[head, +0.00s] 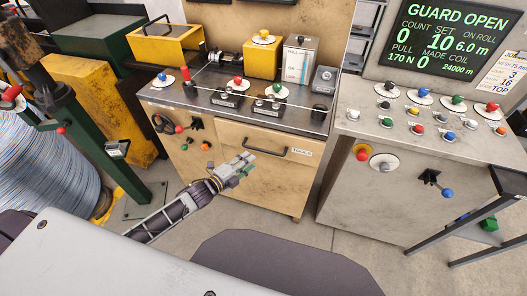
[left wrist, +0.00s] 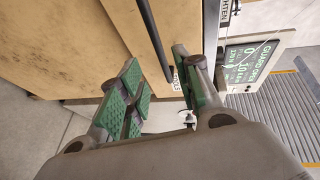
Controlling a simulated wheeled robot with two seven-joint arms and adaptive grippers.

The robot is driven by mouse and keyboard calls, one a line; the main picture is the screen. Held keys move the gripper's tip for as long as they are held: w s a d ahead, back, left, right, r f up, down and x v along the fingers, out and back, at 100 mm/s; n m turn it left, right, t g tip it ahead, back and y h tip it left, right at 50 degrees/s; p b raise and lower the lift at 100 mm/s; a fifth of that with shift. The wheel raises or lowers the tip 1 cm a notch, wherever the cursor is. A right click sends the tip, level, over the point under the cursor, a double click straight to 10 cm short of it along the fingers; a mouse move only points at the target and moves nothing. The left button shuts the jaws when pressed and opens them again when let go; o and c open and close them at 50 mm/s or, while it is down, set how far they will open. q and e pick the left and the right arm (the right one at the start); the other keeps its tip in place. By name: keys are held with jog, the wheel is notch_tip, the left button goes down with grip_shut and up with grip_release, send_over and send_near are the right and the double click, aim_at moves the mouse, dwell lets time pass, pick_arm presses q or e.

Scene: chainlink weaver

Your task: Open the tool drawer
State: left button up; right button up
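The tool drawer (head: 225,136) is in the front of the wooden-faced bench and looks shut. It has a dark bar handle (head: 265,146) and a "TOOLS" label (head: 302,152) at its right. My left gripper (head: 244,164) is just in front of and below the handle in the head view. In the left wrist view its green-padded fingers (left wrist: 155,62) are spread apart. The handle (left wrist: 154,38) shows beyond and between the fingers, its lower end near the right finger. I cannot tell whether they touch. My right gripper is not in view.
The bench top (head: 180,95) carries several coloured knobs and a yellow box (head: 262,58). A grey control cabinet (head: 400,200) stands to the right under a "GUARD OPEN" screen (head: 445,40). A wire spool (head: 45,180) is at the left. Floor (head: 285,225) is clear before the bench.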

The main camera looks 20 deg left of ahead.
aim_at(263, 151)
pick_arm(q)
jog(key=shift+x, duration=5.05)
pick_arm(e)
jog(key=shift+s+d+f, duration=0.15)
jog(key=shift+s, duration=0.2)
pick_arm(q)
jog(key=shift+d, duration=0.1)
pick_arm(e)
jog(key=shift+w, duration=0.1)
pick_arm(q)
grip_shut()
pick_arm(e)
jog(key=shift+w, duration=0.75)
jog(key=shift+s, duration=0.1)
